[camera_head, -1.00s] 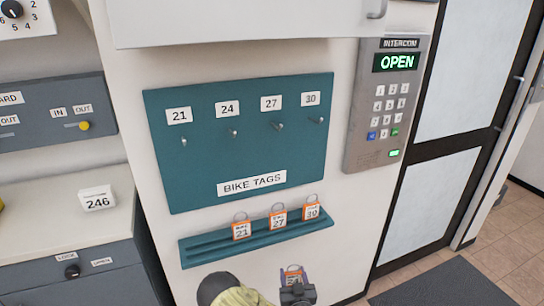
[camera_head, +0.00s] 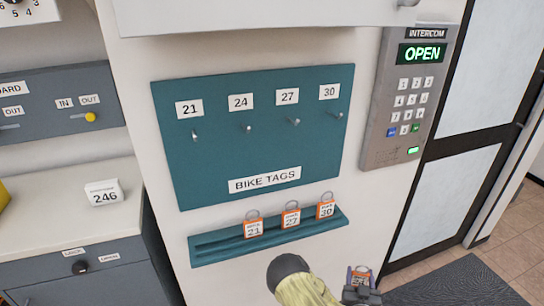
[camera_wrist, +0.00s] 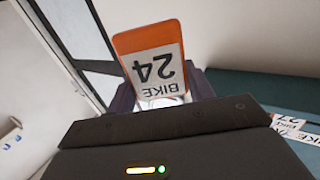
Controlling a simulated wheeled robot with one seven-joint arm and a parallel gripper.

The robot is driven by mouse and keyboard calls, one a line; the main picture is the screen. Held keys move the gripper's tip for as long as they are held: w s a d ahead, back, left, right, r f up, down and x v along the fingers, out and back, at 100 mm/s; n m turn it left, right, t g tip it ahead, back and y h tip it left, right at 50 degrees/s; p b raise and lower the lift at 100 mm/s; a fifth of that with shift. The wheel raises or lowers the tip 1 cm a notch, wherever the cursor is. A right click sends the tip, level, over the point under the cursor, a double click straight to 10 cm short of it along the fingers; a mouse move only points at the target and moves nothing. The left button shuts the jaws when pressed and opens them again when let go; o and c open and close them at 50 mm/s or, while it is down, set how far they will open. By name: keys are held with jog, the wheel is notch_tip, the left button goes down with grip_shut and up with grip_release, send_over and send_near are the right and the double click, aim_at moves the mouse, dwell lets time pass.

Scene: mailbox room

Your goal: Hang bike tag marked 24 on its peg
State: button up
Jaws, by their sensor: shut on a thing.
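The bike tag marked 24 (camera_wrist: 155,60) is an orange tag with a white label, upside down in the wrist view. My gripper (camera_wrist: 160,100) is shut on it near its ring end. In the head view the tag (camera_head: 360,275) and my gripper (camera_head: 361,292) are low at the right, below and right of the tag ledge. The peg under label 24 (camera_head: 248,128) is bare, on the teal board (camera_head: 215,160). The gripper is well below that peg, apart from the board.
The teal ledge (camera_head: 215,250) holds tags 21 (camera_head: 253,229), 27 (camera_head: 291,218) and 30 (camera_head: 326,210). Pegs 21 (camera_head: 195,136), 27 (camera_head: 295,121) and 30 (camera_head: 339,114) are empty. The intercom (camera_head: 408,100) is right of the board. A white cabinet (camera_head: 250,15) overhangs above.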

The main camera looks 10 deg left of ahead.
jog(key=shift+r, duration=0.1)
jog(key=shift+a+r+p, duration=0.2)
jog(key=shift+r+p, duration=0.15)
jog(key=s+a+r+n+g+y+p, duration=0.1)
jog(key=a+r+p, duration=0.6)
jog(key=r, duration=0.8)
jog(key=s+a+r+n+g+y+p, duration=0.1)
jog(key=s+a+r+n+y+p, duration=0.2)
jog(key=s+a+r+y+p, duration=0.2)
jog(key=s+a+r+n+y+p, duration=0.2)
jog(key=a+r+p, duration=0.8)
jog(key=a+r, duration=0.7)
notch_tip(320, 180, up, 9)
jog(key=shift+s+g+y+p, duration=0.35)
jog(key=shift+s+g+y, duration=0.05)
jog(key=shift+s+y, duration=0.4)
jog(key=shift+a, duration=0.15)
jog(key=shift+w, duration=0.15)
